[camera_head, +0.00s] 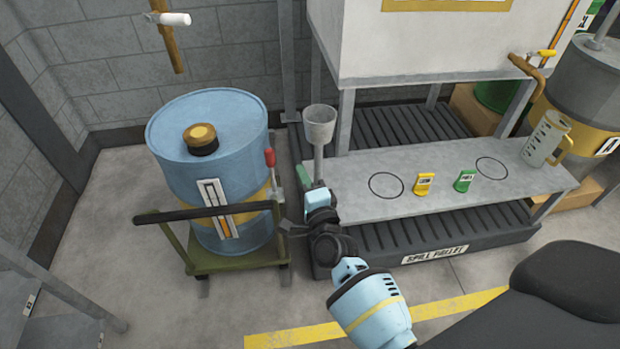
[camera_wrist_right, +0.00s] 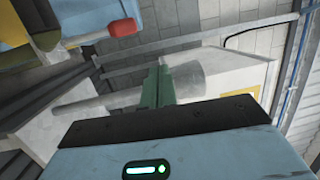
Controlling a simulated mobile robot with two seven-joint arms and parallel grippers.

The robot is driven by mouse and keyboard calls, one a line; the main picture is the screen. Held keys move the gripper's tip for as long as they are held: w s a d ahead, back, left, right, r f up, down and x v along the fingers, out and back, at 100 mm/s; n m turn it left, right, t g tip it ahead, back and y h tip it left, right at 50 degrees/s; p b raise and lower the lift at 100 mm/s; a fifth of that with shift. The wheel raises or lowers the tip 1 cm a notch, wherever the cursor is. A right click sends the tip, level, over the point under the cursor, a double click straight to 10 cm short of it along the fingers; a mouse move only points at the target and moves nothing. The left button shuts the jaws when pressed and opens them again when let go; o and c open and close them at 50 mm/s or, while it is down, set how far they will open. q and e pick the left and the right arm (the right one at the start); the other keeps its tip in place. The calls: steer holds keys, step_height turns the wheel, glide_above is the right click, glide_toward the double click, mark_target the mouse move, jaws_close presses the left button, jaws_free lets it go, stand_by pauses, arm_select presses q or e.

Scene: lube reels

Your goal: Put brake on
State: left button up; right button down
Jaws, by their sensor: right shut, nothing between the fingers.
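A brake lever with a red grip (camera_head: 269,157) stands upright at the right side of the green cart (camera_head: 240,259). The cart carries a blue drum (camera_head: 222,144) with a yellow band. My right gripper (camera_head: 303,176) is just right of the lever, apart from it, with its green fingers shut and empty. In the right wrist view the closed fingers (camera_wrist_right: 158,85) point away from the camera, and the red grip (camera_wrist_right: 122,27) is at upper left, clear of them. My left gripper is not in view.
A grey funnel (camera_head: 319,124) stands just behind my right gripper. A grey shelf (camera_head: 440,199) over the spill pallet (camera_head: 437,254) holds yellow and green tags and a jug (camera_head: 546,140). The cart's black handlebar (camera_head: 205,211) crosses the drum's front. Floor in front is clear.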

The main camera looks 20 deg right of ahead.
steer(key=s, duration=0.1)
steer(key=s+r, duration=0.1)
steer(key=s, duration=0.1)
steer(key=shift+s+r+p, duration=0.1)
steer(key=shift+s+p, duration=0.05)
steer(key=shift+p, duration=0.2)
